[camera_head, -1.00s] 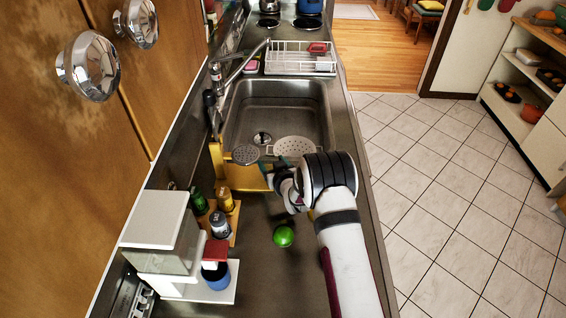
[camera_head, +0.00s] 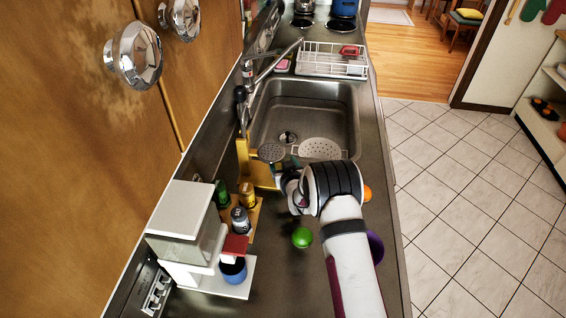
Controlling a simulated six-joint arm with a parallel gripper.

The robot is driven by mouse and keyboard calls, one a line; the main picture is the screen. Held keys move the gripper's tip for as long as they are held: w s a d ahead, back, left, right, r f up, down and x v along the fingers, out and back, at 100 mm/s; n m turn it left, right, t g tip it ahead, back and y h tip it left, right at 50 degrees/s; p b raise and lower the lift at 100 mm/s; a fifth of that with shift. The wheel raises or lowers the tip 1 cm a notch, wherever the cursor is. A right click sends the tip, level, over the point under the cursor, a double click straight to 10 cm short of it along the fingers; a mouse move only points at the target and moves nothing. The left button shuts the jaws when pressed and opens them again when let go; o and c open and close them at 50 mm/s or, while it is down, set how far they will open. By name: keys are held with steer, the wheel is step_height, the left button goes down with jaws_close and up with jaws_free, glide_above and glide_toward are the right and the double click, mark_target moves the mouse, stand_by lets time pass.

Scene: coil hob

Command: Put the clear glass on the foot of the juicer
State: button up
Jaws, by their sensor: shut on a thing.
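The white appliance (camera_head: 182,208) with a see-through tank at the left looks like the juicer. Its flat white foot (camera_head: 240,285) lies on the counter, under a red part (camera_head: 235,246), with a blue cup-like thing (camera_head: 233,268) on it. My gripper (camera_head: 287,182) is beyond and to the right of the juicer, by the near edge of the sink. My own wrist largely hides its fingers. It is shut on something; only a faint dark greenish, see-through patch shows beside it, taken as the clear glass. The glass's outline and tilt cannot be made out.
A yellow stand (camera_head: 262,178) and a perforated disc (camera_head: 271,152) are close to my gripper. A strainer (camera_head: 320,148) lies at the sink (camera_head: 350,110). Several bottles (camera_head: 240,221) stand beyond the juicer. A green ball (camera_head: 302,237), an orange thing (camera_head: 367,193) and a purple thing (camera_head: 375,247) lie near my arm.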

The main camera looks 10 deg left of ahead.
steer(key=shift+f, duration=0.4)
steer(key=o, duration=1.5)
steer(key=shift+s, duration=0.1)
steer(key=s+d+r+m+g+h, duration=0.1)
steer(key=s+d+r+m+g, duration=0.1)
steer(key=s+d+r, duration=0.45)
steer(key=s+d+r+m+g+h, duration=0.2)
steer(key=s+d+r, duration=0.15)
steer(key=s, duration=0.65)
steer(key=s+d+r+m+g+h, duration=0.1)
steer(key=s+d+r+g, duration=0.1)
steer(key=s+d+r, duration=0.45)
steer(key=s+r+m+g, duration=0.1)
steer(key=s+g, duration=0.1)
steer(key=s, duration=0.6)
steer(key=s+m+g, duration=0.2)
steer(key=s, duration=0.7)
steer(key=s+r+m+g+y, duration=0.1)
steer(key=s+g, duration=0.2)
steer(key=s, duration=0.5)
steer(key=shift+s+a+r+m, duration=0.25)
steer(key=shift+r+m, duration=0.05)
steer(key=shift+r, duration=0.05)
